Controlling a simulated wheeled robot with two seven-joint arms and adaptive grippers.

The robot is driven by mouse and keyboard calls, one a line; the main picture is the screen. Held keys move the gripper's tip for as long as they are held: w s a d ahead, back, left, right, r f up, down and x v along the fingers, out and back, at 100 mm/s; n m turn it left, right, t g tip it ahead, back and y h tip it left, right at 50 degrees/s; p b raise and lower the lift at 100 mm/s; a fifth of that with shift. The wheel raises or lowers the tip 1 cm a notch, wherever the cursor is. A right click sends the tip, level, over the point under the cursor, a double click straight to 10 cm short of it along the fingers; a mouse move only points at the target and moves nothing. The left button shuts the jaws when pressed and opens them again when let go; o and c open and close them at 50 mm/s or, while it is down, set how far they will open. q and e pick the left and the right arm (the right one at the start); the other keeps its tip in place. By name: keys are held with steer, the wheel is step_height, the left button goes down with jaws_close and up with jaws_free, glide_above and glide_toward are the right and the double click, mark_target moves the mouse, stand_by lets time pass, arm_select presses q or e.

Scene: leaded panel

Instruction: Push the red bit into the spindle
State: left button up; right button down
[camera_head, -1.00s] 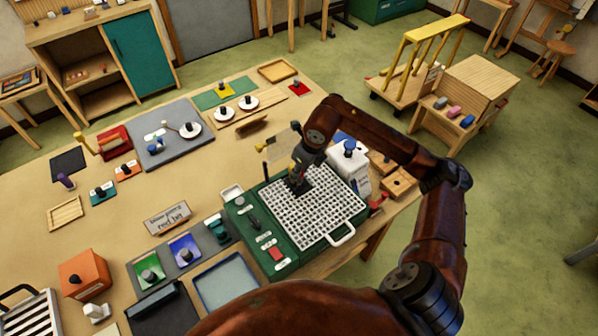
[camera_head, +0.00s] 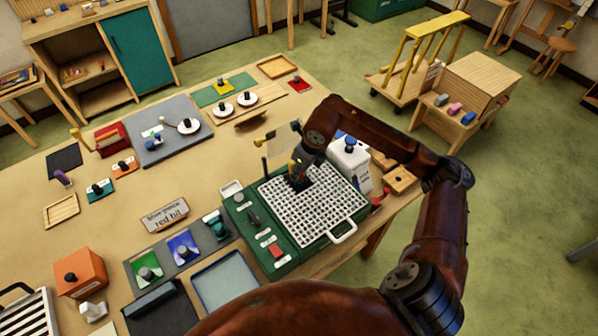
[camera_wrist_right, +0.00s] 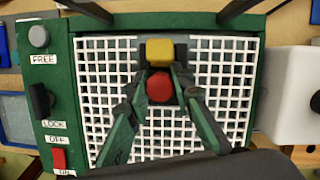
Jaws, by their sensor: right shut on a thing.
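The red bit (camera_wrist_right: 160,87) shows as a red round top between the fingertips of my right gripper (camera_wrist_right: 160,92) in the right wrist view. The fingers are shut on it from both sides. A yellow block (camera_wrist_right: 160,50) is directly beyond it in that view. Both are over a dark opening in the white grid of the green machine (camera_wrist_right: 57,100). The spindle is hidden under the bit and fingers, so I cannot tell how deep the bit sits. In the head view my right gripper (camera_head: 298,180) is low over the grid (camera_head: 325,205). My left gripper is out of view.
The machine has a grey knob marked FREE (camera_wrist_right: 38,36), a dark lever by LOCK (camera_wrist_right: 40,100) and a red switch (camera_wrist_right: 59,160). A white container (camera_head: 348,165) stands close behind the grid. A blue-grey tray (camera_head: 225,282) lies in front left.

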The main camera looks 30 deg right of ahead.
steer(key=shift+f, duration=0.15)
steer(key=c, duration=1.6)
jaws_free()
steer(key=v, duration=1.2)
